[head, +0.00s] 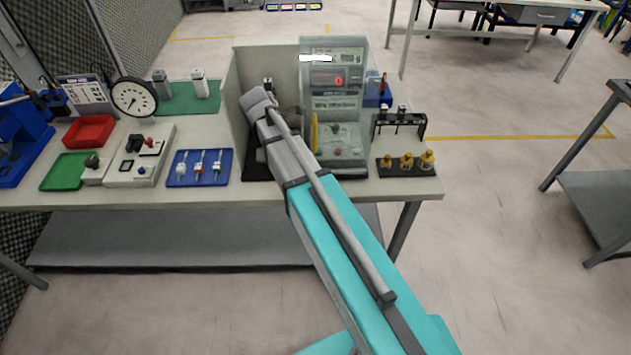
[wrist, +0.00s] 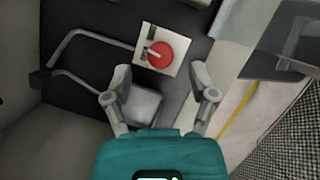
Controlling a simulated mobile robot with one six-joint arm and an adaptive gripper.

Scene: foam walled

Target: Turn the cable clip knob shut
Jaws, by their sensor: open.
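In the wrist view a red round knob (wrist: 158,56) sits on a white square plate (wrist: 175,41), with a short pale bar across its left side. It looks like the cable clip knob, but I cannot tell its turn state. My gripper (wrist: 161,80) is open and empty, its two fingers apart on either side below the knob, not touching it. A grey block (wrist: 146,104) lies between and beneath the fingers. In the head view my arm reaches into the walled bay, and it hides the knob and the gripper's fingers.
Bent grey rods (wrist: 88,38) lie left of the knob on a dark base. A blue tray with small parts (head: 203,181) sits left of the bay.

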